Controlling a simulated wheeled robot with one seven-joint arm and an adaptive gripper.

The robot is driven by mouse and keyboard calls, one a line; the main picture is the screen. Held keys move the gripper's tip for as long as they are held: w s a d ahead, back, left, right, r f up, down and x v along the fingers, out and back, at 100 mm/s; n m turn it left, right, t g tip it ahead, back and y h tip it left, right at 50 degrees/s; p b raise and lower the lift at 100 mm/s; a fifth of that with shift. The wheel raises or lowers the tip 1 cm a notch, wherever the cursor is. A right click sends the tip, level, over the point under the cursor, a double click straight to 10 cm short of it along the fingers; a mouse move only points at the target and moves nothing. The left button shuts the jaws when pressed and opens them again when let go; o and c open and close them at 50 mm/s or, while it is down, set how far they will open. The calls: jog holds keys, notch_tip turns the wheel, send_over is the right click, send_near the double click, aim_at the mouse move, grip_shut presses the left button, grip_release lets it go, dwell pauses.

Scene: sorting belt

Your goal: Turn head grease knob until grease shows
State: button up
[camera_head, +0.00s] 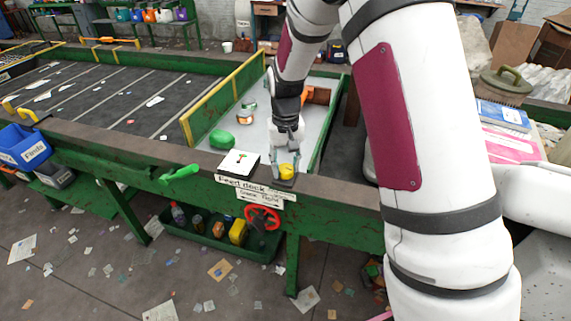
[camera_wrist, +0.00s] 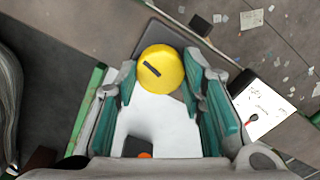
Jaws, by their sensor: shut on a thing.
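The head grease knob (camera_wrist: 160,66) is round and yellow with a dark bar mark on its top. It sits on a dark grey block at the front edge of the feed deck. In the head view the knob (camera_head: 286,171) shows between the fingertips. My gripper (camera_head: 283,165) reaches down over it and is shut on it. In the wrist view the teal-padded fingers of my gripper (camera_wrist: 163,78) stand on either side of the knob. I see no grease around the knob, but its base is partly hidden.
A red handwheel (camera_head: 262,218) is below the deck edge. A green lump (camera_head: 221,139) and a can (camera_head: 237,117) lie on the deck. The sorting belt (camera_head: 100,100) is at left.

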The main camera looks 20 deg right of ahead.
aim_at(285, 168)
jog(key=m, duration=0.7)
dwell(0.5)
jog(key=o, duration=1.1)
jog(key=shift+o, duration=0.2)
notch_tip(285, 168, up, 12)
